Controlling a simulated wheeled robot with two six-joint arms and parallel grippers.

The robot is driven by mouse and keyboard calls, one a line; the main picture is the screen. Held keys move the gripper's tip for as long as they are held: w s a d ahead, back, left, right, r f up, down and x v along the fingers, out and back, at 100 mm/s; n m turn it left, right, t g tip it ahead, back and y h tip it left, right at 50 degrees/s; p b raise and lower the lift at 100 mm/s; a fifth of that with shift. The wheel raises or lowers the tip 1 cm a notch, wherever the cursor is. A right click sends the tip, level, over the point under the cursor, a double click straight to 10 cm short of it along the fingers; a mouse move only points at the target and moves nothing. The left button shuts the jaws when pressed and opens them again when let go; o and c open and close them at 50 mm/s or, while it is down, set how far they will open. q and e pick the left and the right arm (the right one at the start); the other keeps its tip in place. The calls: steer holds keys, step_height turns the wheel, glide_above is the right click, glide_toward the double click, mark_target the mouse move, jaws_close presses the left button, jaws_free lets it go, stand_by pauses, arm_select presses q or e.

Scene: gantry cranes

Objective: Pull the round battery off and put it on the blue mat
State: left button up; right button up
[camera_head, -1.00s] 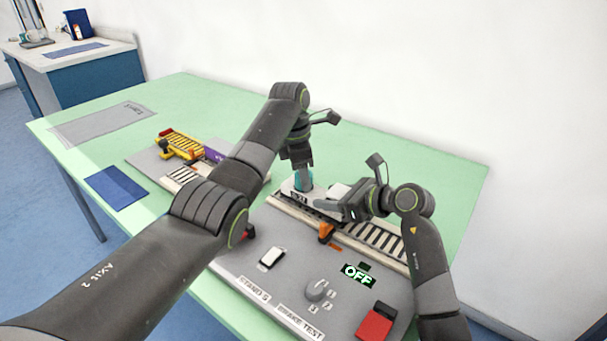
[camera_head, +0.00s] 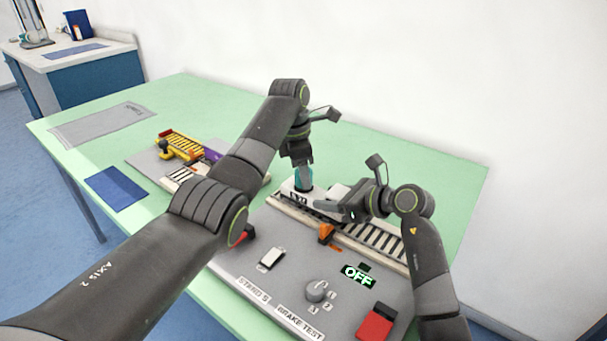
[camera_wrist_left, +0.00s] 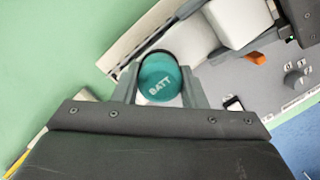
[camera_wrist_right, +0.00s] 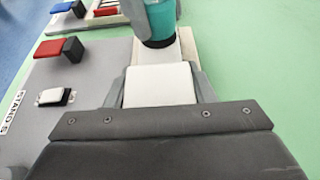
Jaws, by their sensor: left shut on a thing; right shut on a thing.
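The round battery (camera_head: 304,179) is a teal cylinder marked BATT; its top shows in the left wrist view (camera_wrist_left: 160,79). My left gripper (camera_head: 303,162) is shut on it from above, one finger on each side. Its lower end is at the white trolley (camera_head: 297,197); I cannot tell whether it is seated or slightly raised. My right gripper (camera_head: 342,207) is shut on the trolley's white block (camera_wrist_right: 160,85), beside the battery. The battery also shows beyond that block in the right wrist view (camera_wrist_right: 160,20). The blue mat (camera_head: 116,188) lies bare at the table's left front edge.
The trolley stands on a rail track (camera_head: 378,240) along a grey panel with a white switch (camera_head: 271,259), knob (camera_head: 316,291), OFF display (camera_head: 358,275) and red part (camera_head: 376,322). A yellow crane model (camera_head: 182,146) stands between the blue mat and my left arm. A grey mat (camera_head: 98,124) lies behind.

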arm_select(q)
steer(key=shift+r, duration=0.75)
steer(key=shift+r, duration=2)
arm_select(e)
steer(key=o, duration=1.4)
steer(key=shift+o, duration=0.2)
